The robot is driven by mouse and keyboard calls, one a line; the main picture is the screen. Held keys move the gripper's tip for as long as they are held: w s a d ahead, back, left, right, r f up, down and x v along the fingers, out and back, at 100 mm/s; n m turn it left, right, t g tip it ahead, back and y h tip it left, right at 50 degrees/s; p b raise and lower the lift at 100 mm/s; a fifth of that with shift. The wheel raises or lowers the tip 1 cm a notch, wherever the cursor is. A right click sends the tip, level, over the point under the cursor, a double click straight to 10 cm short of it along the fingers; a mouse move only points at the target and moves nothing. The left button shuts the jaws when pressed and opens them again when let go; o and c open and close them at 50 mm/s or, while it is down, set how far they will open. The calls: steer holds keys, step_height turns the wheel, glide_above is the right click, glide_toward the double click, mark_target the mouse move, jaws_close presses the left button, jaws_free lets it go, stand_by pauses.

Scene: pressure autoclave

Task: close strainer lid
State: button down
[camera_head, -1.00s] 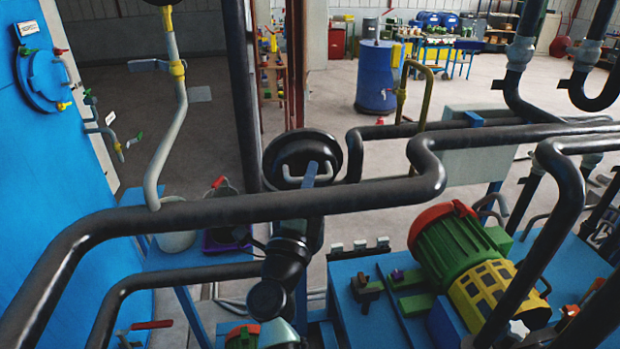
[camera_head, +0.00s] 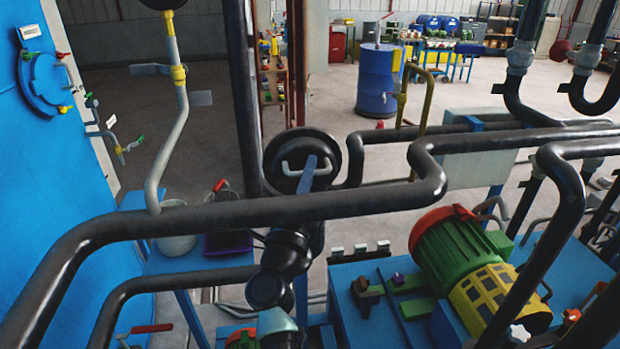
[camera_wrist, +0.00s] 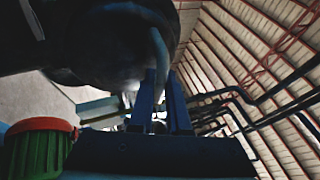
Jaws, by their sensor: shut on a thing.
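The strainer lid is a round black disc (camera_head: 278,160) with a pale grey bar handle (camera_head: 290,166) on the face turned to me, behind the long black pipe in the head view. My blue-fingered gripper (camera_head: 310,170) is at the handle and shut on it. In the wrist view the two blue fingers (camera_wrist: 163,90) stand on either side of the grey handle (camera_wrist: 158,52), under the dark lid (camera_wrist: 110,40). The lid's lower part and its seat are hidden by the pipe, so I cannot tell how far it is from the seat.
A thick black pipe (camera_head: 190,217) crosses in front of the lid. A green and yellow motor (camera_head: 455,255) with a red ring stands at the right. A white bucket (camera_head: 176,242) is at the left. A dark vertical post (camera_head: 240,90) rises beside the lid.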

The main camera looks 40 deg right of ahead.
steer(key=c, duration=0.9)
jaws_free()
steer(key=shift+a, duration=0.1)
steer(key=b+v, duration=0.1)
steer(key=v, duration=1.2)
steer(key=shift+r, duration=0.1)
